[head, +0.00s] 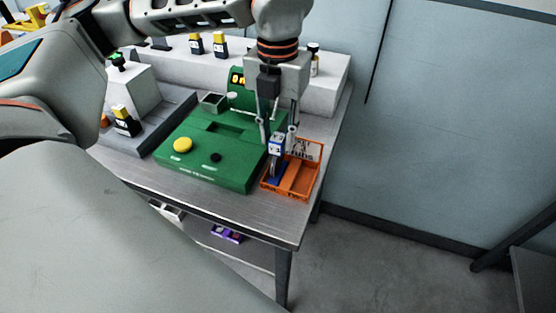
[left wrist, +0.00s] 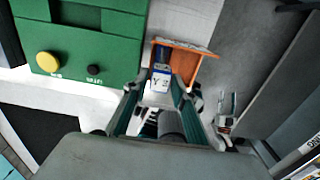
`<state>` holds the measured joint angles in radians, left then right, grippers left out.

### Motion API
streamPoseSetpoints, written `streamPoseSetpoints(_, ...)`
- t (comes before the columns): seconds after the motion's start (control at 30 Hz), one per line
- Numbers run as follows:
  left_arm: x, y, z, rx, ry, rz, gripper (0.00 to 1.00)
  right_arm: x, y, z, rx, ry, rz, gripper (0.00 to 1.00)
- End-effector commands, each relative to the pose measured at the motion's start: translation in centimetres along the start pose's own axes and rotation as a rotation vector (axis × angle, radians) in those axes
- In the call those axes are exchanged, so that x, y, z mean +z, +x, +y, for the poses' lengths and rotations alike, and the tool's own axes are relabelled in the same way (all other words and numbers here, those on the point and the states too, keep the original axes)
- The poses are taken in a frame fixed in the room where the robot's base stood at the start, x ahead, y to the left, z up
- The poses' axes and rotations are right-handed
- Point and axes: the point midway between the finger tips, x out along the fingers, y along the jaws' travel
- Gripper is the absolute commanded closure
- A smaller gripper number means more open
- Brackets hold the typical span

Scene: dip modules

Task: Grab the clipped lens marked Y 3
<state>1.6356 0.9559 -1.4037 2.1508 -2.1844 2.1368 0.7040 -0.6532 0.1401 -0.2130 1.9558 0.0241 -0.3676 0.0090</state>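The lens module marked Y 3 shows in the left wrist view (left wrist: 161,80) with a white label and a blue part. In the head view the blue and white module (head: 276,150) stands upright in the left compartment of the orange tray (head: 299,195). My left gripper (head: 277,134) points down over the tray, its fingers on either side of the module's top. The fingers look spread, with gaps beside the module in the left wrist view (left wrist: 162,92). The module's lower end is partly hidden by the tray wall.
A green device (head: 210,150) with a yellow button (head: 183,145) stands left of the tray. Yellow-capped modules (head: 195,44) stand on the white ledge behind and in the grey station (head: 125,121) at left. The tray sits near the table's right edge.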

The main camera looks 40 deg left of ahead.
Motion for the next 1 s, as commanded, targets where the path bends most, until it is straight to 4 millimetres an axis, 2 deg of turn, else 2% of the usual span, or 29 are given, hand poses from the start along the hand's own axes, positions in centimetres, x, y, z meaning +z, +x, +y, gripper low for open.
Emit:
streamPoseSetpoints(0.17,0.0,1.1,0.0,0.001,0.001,0.000,0.74,0.1,0.1,0.0,0.000,0.000,0.000,0.60)
streamPoseSetpoints(0.5,-0.1,5.9,0.0,0.001,0.000,0.003,0.74,-0.5,0.2,0.2,0.003,-0.001,0.012,0.60)
streamPoseSetpoints(0.83,0.0,6.6,0.0,-0.001,0.000,-0.001,0.74,-0.6,0.2,0.2,0.004,-0.003,0.014,0.60)
streamPoseSetpoints(0.87,0.0,6.6,0.0,-0.001,0.001,-0.001,0.76,-0.6,0.2,0.2,0.004,-0.003,0.014,0.60)
streamPoseSetpoints(0.9,0.0,6.6,0.0,-0.001,0.000,-0.001,0.87,-0.6,0.2,0.2,0.004,-0.003,0.013,0.60)
streamPoseSetpoints(0.97,0.0,6.6,0.0,-0.001,0.001,-0.001,1.00,-0.5,0.2,0.2,0.004,-0.003,0.012,0.60)
streamPoseSetpoints(1.0,0.0,6.6,0.0,-0.001,0.001,-0.001,1.00,-0.5,0.2,0.2,0.004,-0.003,0.011,0.60)
